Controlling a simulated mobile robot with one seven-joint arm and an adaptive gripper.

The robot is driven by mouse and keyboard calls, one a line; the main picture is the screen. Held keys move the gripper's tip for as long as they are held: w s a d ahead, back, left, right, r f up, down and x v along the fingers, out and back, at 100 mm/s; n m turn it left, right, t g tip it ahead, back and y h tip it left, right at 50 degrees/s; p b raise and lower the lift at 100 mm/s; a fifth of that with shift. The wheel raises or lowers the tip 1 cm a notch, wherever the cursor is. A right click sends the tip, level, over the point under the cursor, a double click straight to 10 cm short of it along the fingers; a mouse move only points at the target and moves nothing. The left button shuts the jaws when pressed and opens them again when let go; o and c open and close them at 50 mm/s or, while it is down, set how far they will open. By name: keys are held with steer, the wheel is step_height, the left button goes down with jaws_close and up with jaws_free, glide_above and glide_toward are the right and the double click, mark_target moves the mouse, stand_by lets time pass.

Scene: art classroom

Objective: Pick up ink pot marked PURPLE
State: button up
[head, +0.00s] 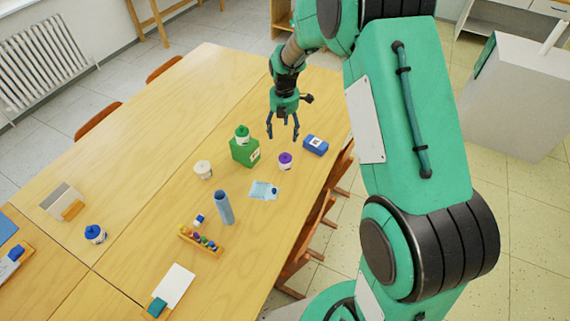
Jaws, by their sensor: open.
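A small pot with a purple lid and a pale body (285,161) stands upright on the wooden table, near its right edge. Any lettering on it is too small to read. My gripper (283,136) hangs above the table with its fingers apart and pointing down, empty. In the picture it is just above the purple-lidded pot and does not touch it. Other similar pots show: one with a green lid (243,134) on a green box (245,153), a whitish one (203,170) to the left, and one with a blue lid (95,234) at the far left.
A blue box (315,145) lies close to the right of the purple-lidded pot. A light blue card (263,190) lies in front. A blue cylinder (224,208) and a wooden rack of colourful pieces (200,242) stand nearer. The table (150,150) is clear at the back left.

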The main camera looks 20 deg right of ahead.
mark_target(284, 154)
steer(key=f+n, duration=0.1)
steer(key=f, duration=0.1)
steer(key=w+f, duration=0.1)
steer(key=f, duration=0.2)
steer(key=f+n, duration=0.1)
steer(key=f, duration=0.1)
steer(key=shift+w+d+f+n+g, duration=0.25)
steer(key=shift+w+d+n+g, duration=0.05)
steer(key=shift+w, duration=0.1)
steer(key=shift+f, duration=0.1)
steer(key=shift+f+b, duration=0.65)
steer(key=shift+f, duration=3.55)
steer(key=shift+f, duration=0.1)
steer(key=shift+d+f+b, duration=0.15)
steer(key=shift+f+b, duration=0.2)
steer(key=shift+f, duration=0.9)
steer(key=shift+d+f+b, duration=0.1)
steer(key=shift+f+b, duration=0.2)
steer(key=shift+f, duration=0.95)
steer(key=c, duration=1.5)
steer(key=shift+r, duration=0.15)
